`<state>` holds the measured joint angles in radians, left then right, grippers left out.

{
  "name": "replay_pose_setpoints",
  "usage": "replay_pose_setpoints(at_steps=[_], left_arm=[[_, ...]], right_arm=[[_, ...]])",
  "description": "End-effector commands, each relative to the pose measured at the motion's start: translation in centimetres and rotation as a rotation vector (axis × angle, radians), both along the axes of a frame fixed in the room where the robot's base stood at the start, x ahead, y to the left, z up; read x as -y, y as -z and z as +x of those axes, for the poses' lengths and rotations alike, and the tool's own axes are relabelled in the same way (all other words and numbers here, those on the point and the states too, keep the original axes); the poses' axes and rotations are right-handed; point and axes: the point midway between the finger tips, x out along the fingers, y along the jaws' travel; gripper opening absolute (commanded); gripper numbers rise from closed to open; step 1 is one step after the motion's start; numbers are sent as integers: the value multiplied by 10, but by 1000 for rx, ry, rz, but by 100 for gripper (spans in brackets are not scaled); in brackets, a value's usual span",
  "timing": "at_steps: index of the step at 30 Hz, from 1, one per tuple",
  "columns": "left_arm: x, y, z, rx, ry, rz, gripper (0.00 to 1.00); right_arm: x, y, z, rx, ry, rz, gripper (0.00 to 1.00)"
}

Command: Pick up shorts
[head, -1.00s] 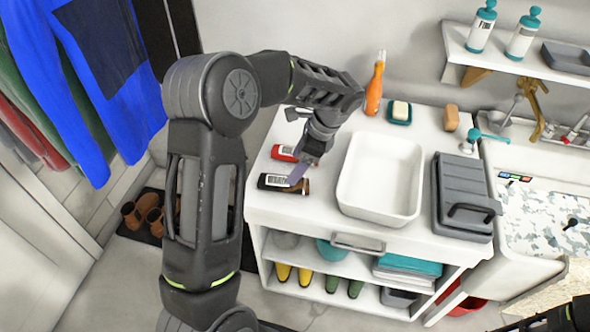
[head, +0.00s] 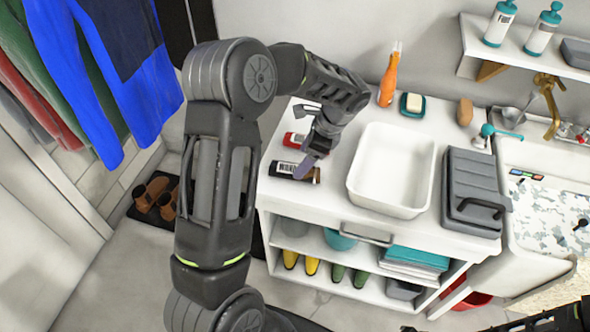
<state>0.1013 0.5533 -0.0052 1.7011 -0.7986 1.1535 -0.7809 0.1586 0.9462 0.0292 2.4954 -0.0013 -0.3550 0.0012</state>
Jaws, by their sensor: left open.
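I cannot make out any shorts for certain. Several garments hang at the upper left: a blue one with a dark panel (head: 112,70), a green one (head: 72,80) and red and grey ones beside it. My left gripper (head: 305,166) is open over the left part of the white counter, pointing down. It is close to a dark item with a white label (head: 286,169) and a red item (head: 292,140); whether it touches them I cannot tell. Only a dark piece of my right arm shows at the lower right corner.
The white counter (head: 330,207) holds a white basin (head: 392,168), a grey case (head: 474,190), an orange bottle (head: 389,78) and a soap dish (head: 412,105). Boots and folded cloths (head: 415,258) sit on shelves below. Brown shoes (head: 152,193) stand on a floor mat.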

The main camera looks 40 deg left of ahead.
Motion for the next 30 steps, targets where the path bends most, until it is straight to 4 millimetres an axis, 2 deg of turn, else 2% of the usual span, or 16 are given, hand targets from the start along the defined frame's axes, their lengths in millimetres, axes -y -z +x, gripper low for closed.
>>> replay_pose_setpoints(at_steps=[6, 11, 30], left_arm=[[-12, 26, -4, -7, 0, -1, 74], [-17, 43, -7, -4, -2, 0, 74], [-18, 44, -6, -1, 0, 1, 73]], right_arm=[[0, -10, 0, 0, 0, 0, 0], [0, -11, 0, -1, 0, 0, 0], [0, -11, 0, -1, 0, 0, 0]])
